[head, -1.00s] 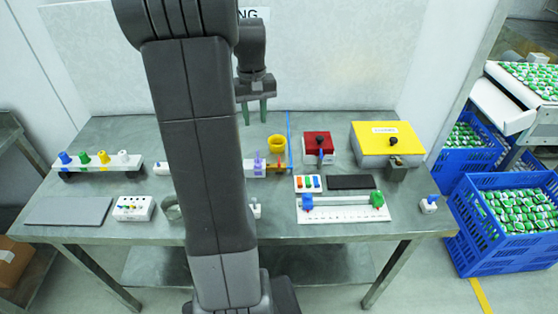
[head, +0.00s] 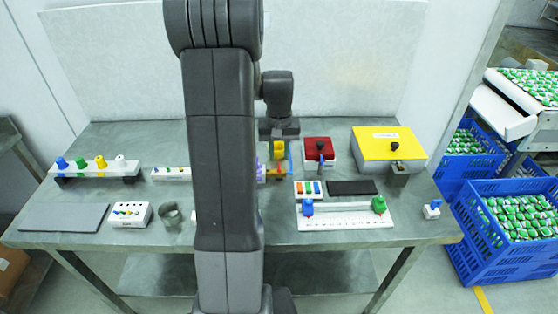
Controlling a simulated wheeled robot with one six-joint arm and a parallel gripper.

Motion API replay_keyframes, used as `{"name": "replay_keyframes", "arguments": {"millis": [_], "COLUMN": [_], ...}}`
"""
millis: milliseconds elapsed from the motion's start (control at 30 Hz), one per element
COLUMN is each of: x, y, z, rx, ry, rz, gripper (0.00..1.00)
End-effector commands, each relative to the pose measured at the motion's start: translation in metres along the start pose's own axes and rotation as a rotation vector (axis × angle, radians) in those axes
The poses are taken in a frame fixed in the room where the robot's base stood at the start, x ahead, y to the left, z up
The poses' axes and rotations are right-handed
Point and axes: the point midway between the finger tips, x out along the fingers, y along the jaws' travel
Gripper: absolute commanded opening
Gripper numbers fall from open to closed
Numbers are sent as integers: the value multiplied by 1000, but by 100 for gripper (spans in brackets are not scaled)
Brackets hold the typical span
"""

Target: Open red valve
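My gripper (head: 279,152) hangs over the middle of the table, right of my arm. Its fingers look parted, with part of a yellow funnel (head: 279,150) showing between them; I cannot tell whether they touch it. Below is the dosing assembly, with a purple part (head: 261,172) partly hidden by my arm. A small red-orange piece (head: 277,172) beside it looks like the red valve, but its handle is too small to make out. It sits just below my gripper in the picture.
A white ruled fixture (head: 345,218) with blue and green ends lies in front. A rack (head: 95,170) with coloured plugs is at left. My arm hides the table's centre.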

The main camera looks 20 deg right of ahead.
Motion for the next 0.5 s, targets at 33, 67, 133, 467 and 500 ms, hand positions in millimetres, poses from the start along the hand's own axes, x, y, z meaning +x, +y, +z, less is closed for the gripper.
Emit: {"name": "replay_keyframes", "arguments": {"millis": [33, 67, 133, 467, 500], "x": [9, 14, 22, 37, 37], "y": [0, 0, 0, 0, 0], "z": [1, 1, 0, 0, 0], "rx": [0, 0, 0, -1, 0], "ry": [-4, -5, -2, 0, 0], "rz": [0, 0, 0, 0, 0], "gripper": [27, 27, 27, 27, 27]}}
